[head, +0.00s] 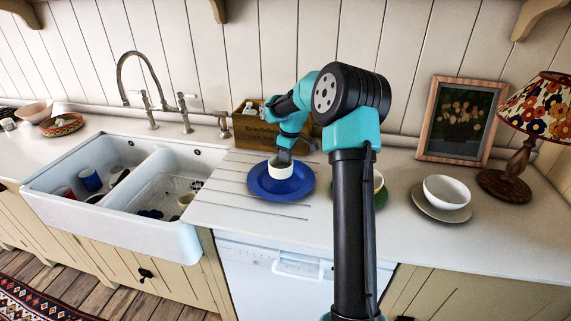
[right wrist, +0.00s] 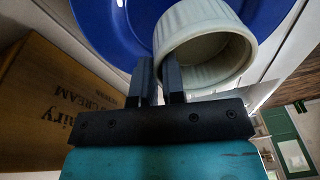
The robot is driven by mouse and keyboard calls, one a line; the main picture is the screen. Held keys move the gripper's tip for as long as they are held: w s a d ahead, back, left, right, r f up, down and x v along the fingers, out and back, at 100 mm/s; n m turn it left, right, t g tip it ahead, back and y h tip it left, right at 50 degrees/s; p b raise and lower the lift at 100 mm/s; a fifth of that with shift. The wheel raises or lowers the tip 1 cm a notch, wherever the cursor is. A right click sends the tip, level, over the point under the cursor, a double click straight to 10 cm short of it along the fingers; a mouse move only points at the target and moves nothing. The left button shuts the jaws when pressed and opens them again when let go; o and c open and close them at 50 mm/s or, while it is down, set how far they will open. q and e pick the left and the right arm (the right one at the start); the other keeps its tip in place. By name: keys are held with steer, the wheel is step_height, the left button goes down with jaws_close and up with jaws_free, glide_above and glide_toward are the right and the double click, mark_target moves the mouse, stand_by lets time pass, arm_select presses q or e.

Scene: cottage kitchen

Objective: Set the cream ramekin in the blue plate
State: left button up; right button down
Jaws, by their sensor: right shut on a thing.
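The cream ramekin (head: 280,171) is upright over the middle of the blue plate (head: 269,193), which lies on the ridged drainboard right of the sink. My right gripper (head: 285,156) reaches down from behind and is shut on the ramekin's rim. In the right wrist view the gripper's fingers (right wrist: 158,82) pinch the wall of the ribbed ramekin (right wrist: 192,18), with the blue plate (right wrist: 95,22) behind it. I cannot tell whether the ramekin's base touches the plate. My left gripper is not in view.
A wooden crate (head: 252,132) stands behind the plate. The double sink (head: 187,238) is to the left. A green dish (head: 381,194) is partly hidden by my right arm. A white bowl (head: 447,189), a framed picture (head: 430,143) and a lamp (head: 513,160) are to the right.

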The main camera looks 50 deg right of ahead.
mark_target(285, 165)
steer(key=shift+f, duration=1.7)
steer(key=shift+f, duration=0.35)
steer(key=c, duration=1.2)
jaws_free()
steer(key=shift+r, duration=0.1)
steer(key=r, duration=0.4)
steer(key=s+r, duration=0.1)
steer(key=r, duration=0.3)
steer(key=d+r, duration=0.1)
steer(key=r, duration=0.3)
steer(key=shift+s+d+r, duration=0.1)
steer(key=shift+s+r, duration=0.05)
steer(key=shift+r, duration=0.05)
